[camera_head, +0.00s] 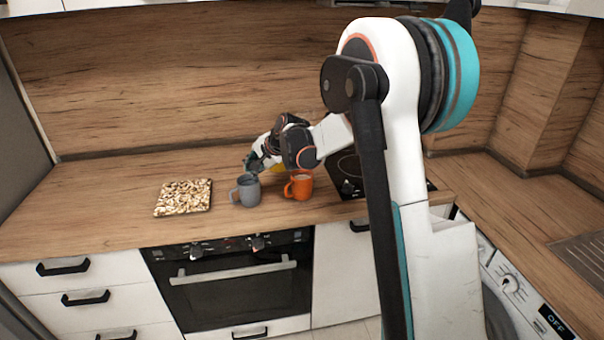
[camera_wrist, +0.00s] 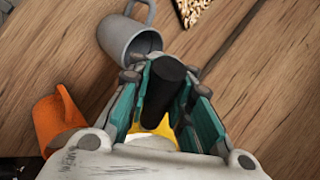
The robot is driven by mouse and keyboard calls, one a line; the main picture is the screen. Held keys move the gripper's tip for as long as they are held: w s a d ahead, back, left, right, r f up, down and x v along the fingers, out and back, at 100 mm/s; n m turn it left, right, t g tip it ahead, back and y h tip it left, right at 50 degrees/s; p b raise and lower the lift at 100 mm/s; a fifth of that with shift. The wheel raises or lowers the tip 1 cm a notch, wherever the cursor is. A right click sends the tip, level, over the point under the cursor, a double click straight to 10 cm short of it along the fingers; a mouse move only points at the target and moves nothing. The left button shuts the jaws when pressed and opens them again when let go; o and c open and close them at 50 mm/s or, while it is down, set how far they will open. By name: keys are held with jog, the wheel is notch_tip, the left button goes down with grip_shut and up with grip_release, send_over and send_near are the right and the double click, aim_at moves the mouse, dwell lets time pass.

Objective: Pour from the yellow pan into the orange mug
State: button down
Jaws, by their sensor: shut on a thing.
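The orange mug (camera_head: 299,187) stands upright on the wooden counter, right of the grey mug (camera_head: 246,192). In the wrist view the orange mug (camera_wrist: 57,122) is at the left and the grey mug (camera_wrist: 126,40) is at the top. My gripper (camera_head: 257,163) is just behind the mugs. In the wrist view my gripper (camera_wrist: 165,95) is shut on the black handle of the yellow pan (camera_wrist: 160,128). Only a bit of the yellow pan (camera_head: 279,168) shows behind the orange mug. Its contents and most of its body are hidden, and I cannot tell its tilt.
A square board with a pale, speckled top (camera_head: 184,197) lies left of the mugs. A black hob (camera_head: 350,173) is to the right, partly behind my arm. The wooden splashback (camera_head: 170,80) closes the rear. The counter's far left is clear.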

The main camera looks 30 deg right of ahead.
jog(key=shift+w+a+f+g+h+p, duration=0.55)
jog(key=shift+w+g, duration=0.5)
jog(key=shift+w, duration=0.1)
jog(key=shift+w+a+f+g+h+p, duration=0.5)
jog(key=shift+w+a+f+g+p, duration=0.1)
jog(key=shift+w+g, duration=0.5)
jog(key=shift+w+a+f+g+h+p, duration=0.55)
jog(key=shift+w+g, duration=0.4)
jog(key=shift+w, duration=0.25)
